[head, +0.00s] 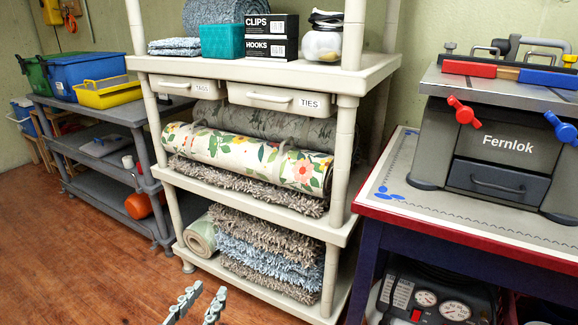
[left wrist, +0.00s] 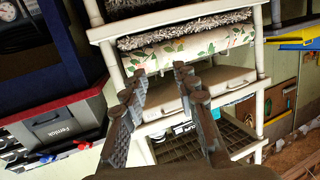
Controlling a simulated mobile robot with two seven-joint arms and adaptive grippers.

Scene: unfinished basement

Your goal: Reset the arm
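My left gripper (head: 206,291) shows at the bottom edge of the head view, low in front of the cream shelf unit (head: 260,288). Only its two grey fingers show there, spread apart with nothing between them. In the left wrist view the same gripper (left wrist: 160,76) is open and empty, its fingers toward the shelf unit (left wrist: 195,77), which appears upside down. The rest of the left arm is out of the head view. My right arm and right gripper show in neither view.
The shelf holds a floral roll (head: 245,155), folded rugs (head: 270,245) and two drawers. A red-edged workbench (head: 440,210) with a Fernlok toolbox (head: 500,150) stands at right. A grey rack (head: 100,115) with bins stands at left. Wooden floor (head: 70,265) in front is clear.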

